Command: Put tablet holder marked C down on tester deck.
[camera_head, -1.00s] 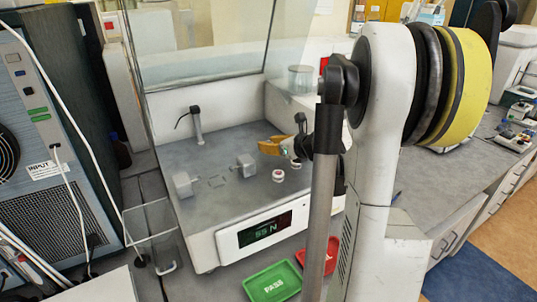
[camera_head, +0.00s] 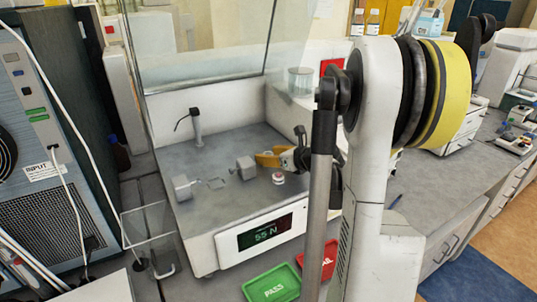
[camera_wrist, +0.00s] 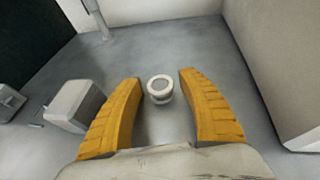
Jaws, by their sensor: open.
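A small round white tablet holder (camera_head: 278,178) with a reddish band stands on the grey tester deck (camera_head: 225,205), just below and in front of my gripper in the head view. My gripper (camera_head: 262,158) has orange fingers, spread open and low over the deck. In the wrist view a round white holder (camera_wrist: 160,88) shows between the open fingers (camera_wrist: 160,75), apart from both. I cannot tell whether both views show the same holder. No letter C is legible.
Two grey tester blocks (camera_head: 181,187) (camera_head: 245,167) stand left of my gripper. A thin post (camera_head: 196,125) rises at the back. A glass shield (camera_head: 200,45) stands above the deck. Green PASS (camera_head: 272,283) and red (camera_head: 328,258) trays lie in front. The deck's front left is clear.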

